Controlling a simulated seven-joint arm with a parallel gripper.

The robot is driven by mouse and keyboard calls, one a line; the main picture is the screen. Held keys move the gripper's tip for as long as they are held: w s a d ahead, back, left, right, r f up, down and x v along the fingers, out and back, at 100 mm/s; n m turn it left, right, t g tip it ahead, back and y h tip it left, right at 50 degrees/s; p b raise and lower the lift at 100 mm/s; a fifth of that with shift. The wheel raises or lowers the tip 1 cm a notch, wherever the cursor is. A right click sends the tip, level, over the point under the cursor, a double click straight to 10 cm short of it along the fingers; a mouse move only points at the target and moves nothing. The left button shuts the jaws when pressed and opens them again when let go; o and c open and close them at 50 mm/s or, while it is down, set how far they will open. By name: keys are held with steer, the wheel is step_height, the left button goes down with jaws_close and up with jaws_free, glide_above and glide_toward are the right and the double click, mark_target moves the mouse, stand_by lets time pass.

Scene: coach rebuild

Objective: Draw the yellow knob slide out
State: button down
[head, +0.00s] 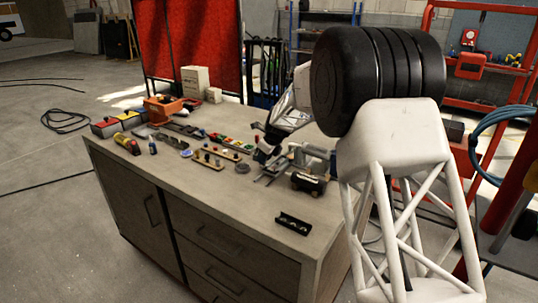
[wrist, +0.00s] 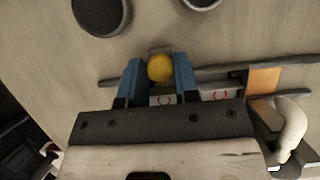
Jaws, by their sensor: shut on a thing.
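The yellow knob (wrist: 160,68) shows in the wrist view between the two blue fingers of my gripper (wrist: 159,77). The fingers are shut on it from both sides. A dark rail (wrist: 225,74) runs sideways by the knob, on the pale worktop. In the head view my gripper (head: 262,158) is low over the right half of the workbench (head: 200,197). The knob cannot be made out there, hidden by or lost among the gripper parts. How far the slide is drawn cannot be told.
Round dark dishes (wrist: 101,14) lie beyond the knob. In the head view a wooden peg strip (head: 207,160), a grey disc (head: 242,169) and a black block (head: 308,184) lie near the gripper. A black bracket (head: 293,223) lies at the front.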

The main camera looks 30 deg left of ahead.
steer(key=shift+s, duration=2.7)
steer(key=c, duration=0.8)
jaws_free()
steer(key=shift+s, duration=0.1)
steer(key=shift+c, duration=0.2)
steer(key=shift+r, duration=0.15)
steer(key=shift+d+r, duration=0.15)
steer(key=shift+r, duration=0.05)
steer(key=v, duration=0.7)
steer(key=shift+d, duration=0.15)
